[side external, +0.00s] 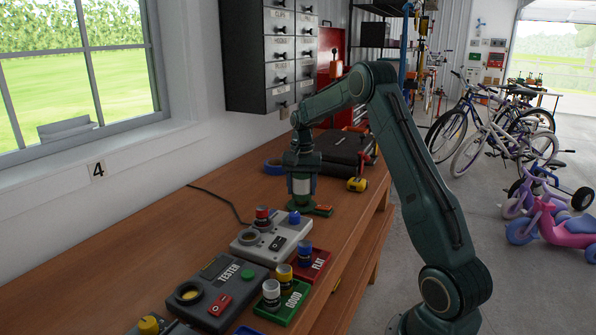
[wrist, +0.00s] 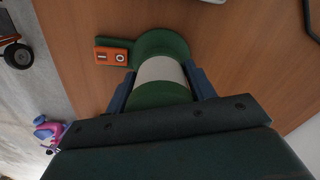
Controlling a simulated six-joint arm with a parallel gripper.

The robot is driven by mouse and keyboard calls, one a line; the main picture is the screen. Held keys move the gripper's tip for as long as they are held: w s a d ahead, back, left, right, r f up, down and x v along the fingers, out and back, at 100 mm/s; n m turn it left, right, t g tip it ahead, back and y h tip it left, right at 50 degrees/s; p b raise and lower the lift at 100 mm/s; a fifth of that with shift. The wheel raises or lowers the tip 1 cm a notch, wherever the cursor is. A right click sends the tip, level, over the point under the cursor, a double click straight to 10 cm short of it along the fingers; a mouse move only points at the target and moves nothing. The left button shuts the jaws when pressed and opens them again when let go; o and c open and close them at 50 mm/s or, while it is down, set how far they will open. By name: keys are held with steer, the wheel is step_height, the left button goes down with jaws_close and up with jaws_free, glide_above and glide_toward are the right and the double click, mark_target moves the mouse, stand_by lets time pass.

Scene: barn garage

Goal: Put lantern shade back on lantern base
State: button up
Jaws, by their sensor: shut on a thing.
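The lantern base (side external: 300,206) is a round green foot with a side arm that carries an orange switch; it stands on the workbench. It also shows in the wrist view (wrist: 150,42). The lantern shade (side external: 301,186) is a white cylinder with a green end, and shows below the base in the wrist view (wrist: 159,70). My gripper (side external: 301,180) points down, its blue fingers on both sides of the shade, shut on it; the fingers show in the wrist view (wrist: 162,80). The shade is upright over the base. I cannot tell whether it touches the base.
Behind are blue tape (side external: 273,167), a black case (side external: 342,150) and a yellow tool (side external: 357,184). The bench left of the lantern is mostly clear.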

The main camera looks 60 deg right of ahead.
steer(key=shift+f, duration=0.55)
steer(key=shift+f, duration=0.6)
stand_by(1.3)
steer(key=o, duration=0.7)
steer(key=shift+r, duration=0.15)
steer(key=shift+r, duration=5.35)
